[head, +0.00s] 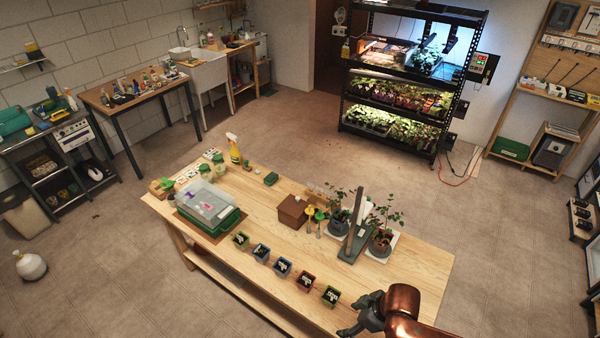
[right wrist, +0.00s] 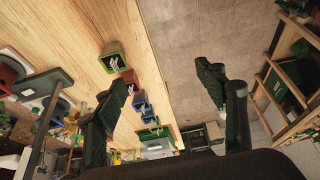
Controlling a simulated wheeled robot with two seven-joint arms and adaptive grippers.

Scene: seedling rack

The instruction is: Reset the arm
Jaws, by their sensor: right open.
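My right gripper (head: 362,316) is at the front right edge of the wooden table in the head view, with its copper-coloured arm coming in from the bottom right. In the right wrist view its two dark fingers (right wrist: 168,100) stand wide apart with nothing between them. The fingers are apart from the row of small pots. The nearest one, a green pot (head: 331,296), stands just left of the gripper; it also shows in the right wrist view (right wrist: 112,58). My left gripper is in neither view.
The wooden table (head: 420,270) holds several small pots in a row, a green tray with a clear lid (head: 208,203), a brown box (head: 292,211) and two potted plants at the back right. A lit seedling rack (head: 410,75) stands behind. Floor is clear around the table.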

